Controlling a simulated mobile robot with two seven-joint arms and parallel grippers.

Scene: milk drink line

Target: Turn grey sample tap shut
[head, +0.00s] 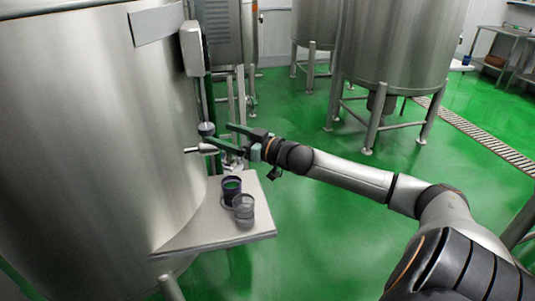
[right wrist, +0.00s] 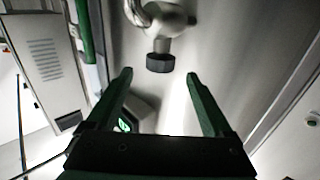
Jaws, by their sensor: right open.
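The sample tap (head: 203,148) sticks out from the side of the big steel tank at the left of the head view. In the right wrist view its metal body (right wrist: 168,20) is at the top, with a dark grey ribbed end piece (right wrist: 160,63) pointing towards my gripper. My right gripper (head: 221,137) is at the tap from the right, partly overlapping it. In the right wrist view the gripper (right wrist: 159,77) is open and empty, its two green fingers apart on either side below the dark end piece. I cannot tell any contact. My left gripper is not in view.
The steel tank (head: 90,140) fills the left. More tanks (head: 400,45) on legs stand behind. The green floor (head: 310,225) between is clear.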

